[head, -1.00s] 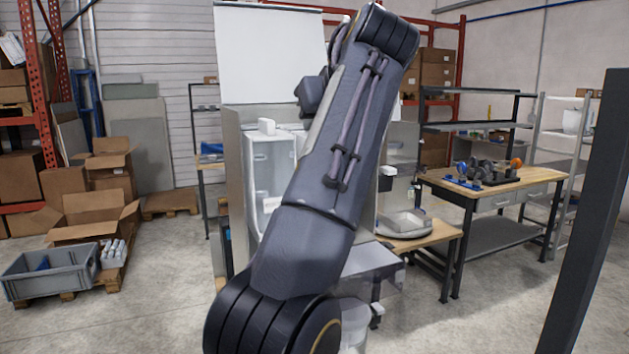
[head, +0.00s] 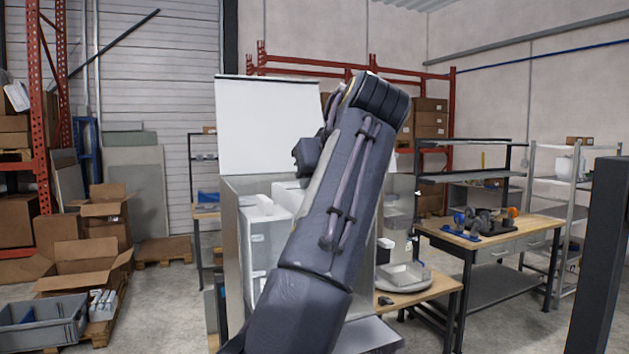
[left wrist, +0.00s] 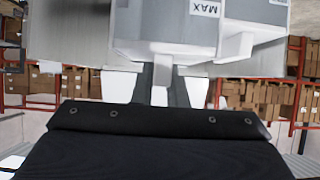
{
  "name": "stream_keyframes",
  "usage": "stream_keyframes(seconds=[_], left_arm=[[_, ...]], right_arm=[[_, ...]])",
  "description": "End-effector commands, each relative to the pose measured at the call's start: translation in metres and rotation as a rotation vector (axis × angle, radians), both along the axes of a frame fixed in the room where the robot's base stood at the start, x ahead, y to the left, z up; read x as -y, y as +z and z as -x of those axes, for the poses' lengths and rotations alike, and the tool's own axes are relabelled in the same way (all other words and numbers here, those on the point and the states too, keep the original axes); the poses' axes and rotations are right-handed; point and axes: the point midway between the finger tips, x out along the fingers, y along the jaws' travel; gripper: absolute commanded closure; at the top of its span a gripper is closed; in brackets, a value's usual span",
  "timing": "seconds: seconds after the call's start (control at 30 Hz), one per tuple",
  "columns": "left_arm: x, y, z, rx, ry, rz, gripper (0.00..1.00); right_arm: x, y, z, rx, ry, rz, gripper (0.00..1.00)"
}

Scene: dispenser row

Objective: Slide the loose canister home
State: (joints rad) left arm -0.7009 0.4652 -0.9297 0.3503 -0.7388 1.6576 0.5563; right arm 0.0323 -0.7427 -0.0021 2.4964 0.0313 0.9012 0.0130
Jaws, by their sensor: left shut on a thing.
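In the left wrist view, a pale grey canister (left wrist: 165,30) with a MAX label fills the top of the picture. My left gripper (left wrist: 160,88) is just below it, shut on the narrow upright bar under the canister's body, which looks like its handle. In the head view my left arm crosses the middle and hides the gripper and the held canister. The white dispenser units (head: 262,228) stand in a grey metal housing (head: 232,215) left of the arm, partly covered by it. My right gripper is in neither view.
A wooden side table (head: 440,290) with a pale round-based device (head: 405,275) stands right of the arm. A workbench (head: 490,235) with tools is farther right. Cardboard boxes (head: 85,265) and a grey crate (head: 45,322) are on the left. Bare floor lies between.

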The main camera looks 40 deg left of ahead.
Motion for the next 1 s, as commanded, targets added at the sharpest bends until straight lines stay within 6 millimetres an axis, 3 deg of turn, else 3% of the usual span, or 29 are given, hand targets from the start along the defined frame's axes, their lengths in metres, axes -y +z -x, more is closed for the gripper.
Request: stream_keyframes(seconds=[0.07,0.47,0.77,1.0], left_arm=[[0.0,0.011,0.0,0.003,0.0,-0.002,1.0],[0.04,0.004,0.01,-0.002,-0.01,-0.006,1.0],[0.094,0.003,0.032,-0.005,-0.015,-0.013,1.0],[0.151,0.001,0.068,0.007,-0.014,-0.022,1.0]], right_arm=[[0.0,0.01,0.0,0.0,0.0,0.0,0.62],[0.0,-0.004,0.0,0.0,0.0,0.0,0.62],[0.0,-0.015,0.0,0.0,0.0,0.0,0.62],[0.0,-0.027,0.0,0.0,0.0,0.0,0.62]])
